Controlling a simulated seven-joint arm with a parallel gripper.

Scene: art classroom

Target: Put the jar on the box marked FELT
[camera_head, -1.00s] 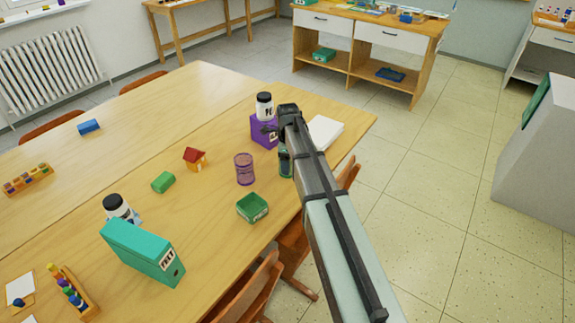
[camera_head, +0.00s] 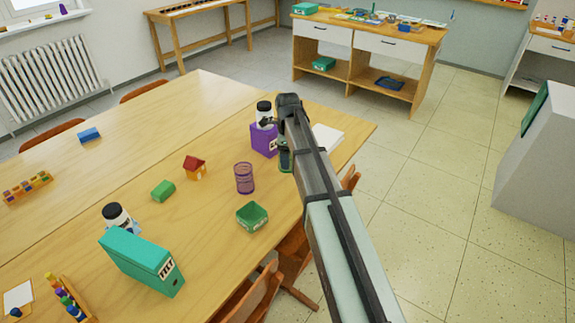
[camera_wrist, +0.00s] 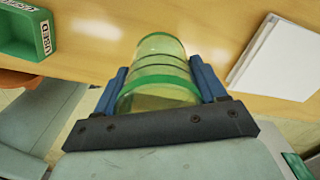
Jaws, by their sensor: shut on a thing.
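My gripper (camera_wrist: 157,82) is shut on a translucent green jar (camera_wrist: 160,50), with one blue finger on each side of it. In the head view the green jar (camera_head: 286,160) shows partly below my wrist, over the right edge of the table; my arm hides the rest. I cannot tell how far it is above the table. The teal box marked FELT (camera_head: 135,258) lies near the table's front left, apart from the gripper.
White paper (camera_head: 326,138) lies at the right. Chairs (camera_head: 252,290) stand along the near edge.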

